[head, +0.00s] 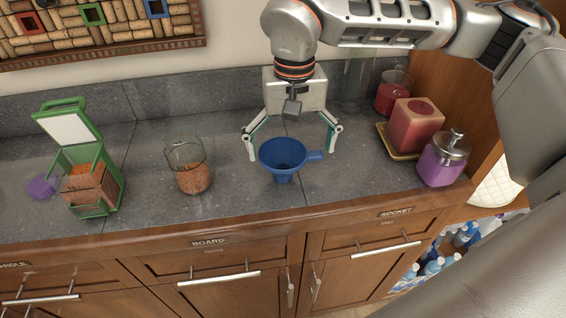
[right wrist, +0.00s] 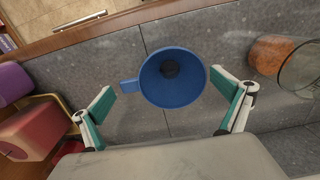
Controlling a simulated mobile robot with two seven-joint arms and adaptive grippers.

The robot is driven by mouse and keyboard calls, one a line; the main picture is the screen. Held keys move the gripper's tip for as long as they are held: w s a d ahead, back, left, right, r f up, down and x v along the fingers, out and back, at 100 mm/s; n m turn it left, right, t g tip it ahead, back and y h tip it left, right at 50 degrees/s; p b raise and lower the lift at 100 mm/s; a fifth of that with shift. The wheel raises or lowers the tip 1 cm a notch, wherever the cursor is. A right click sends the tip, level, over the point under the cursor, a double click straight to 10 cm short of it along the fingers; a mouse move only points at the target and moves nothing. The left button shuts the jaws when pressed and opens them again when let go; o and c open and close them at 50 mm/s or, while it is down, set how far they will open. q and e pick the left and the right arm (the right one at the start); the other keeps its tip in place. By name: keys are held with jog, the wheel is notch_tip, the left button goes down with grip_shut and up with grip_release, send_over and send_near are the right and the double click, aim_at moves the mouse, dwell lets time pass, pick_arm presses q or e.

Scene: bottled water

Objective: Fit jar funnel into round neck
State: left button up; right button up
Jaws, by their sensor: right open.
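The blue jar funnel (head: 283,153) stands upright on the grey counter, wide mouth up, with its handle pointing right. In the right wrist view the funnel (right wrist: 172,78) shows its round mouth and dark centre hole, handle to the left. My right gripper (head: 291,152) is open above and behind the funnel, its fingers spread to either side without visible contact. The fingers also show in the right wrist view (right wrist: 167,108). A glass jar (head: 189,168) with orange contents and an open round neck stands left of the funnel. It shows partly in the right wrist view (right wrist: 299,66). My left gripper is not in view.
A green-framed container (head: 97,195) with its lid raised and a purple lid (head: 42,187) are at the left. A red candle (head: 415,127), a purple jar (head: 442,162) and a red glass (head: 391,95) stand at the right. Counter between jar and funnel is clear.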

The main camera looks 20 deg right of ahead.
jog(key=shift+w+f, duration=0.15)
jog(key=shift+f, duration=1.2)
jog(key=c, duration=0.9)
jog(key=shift+c, duration=0.3)
jog(key=shift+r, duration=0.15)
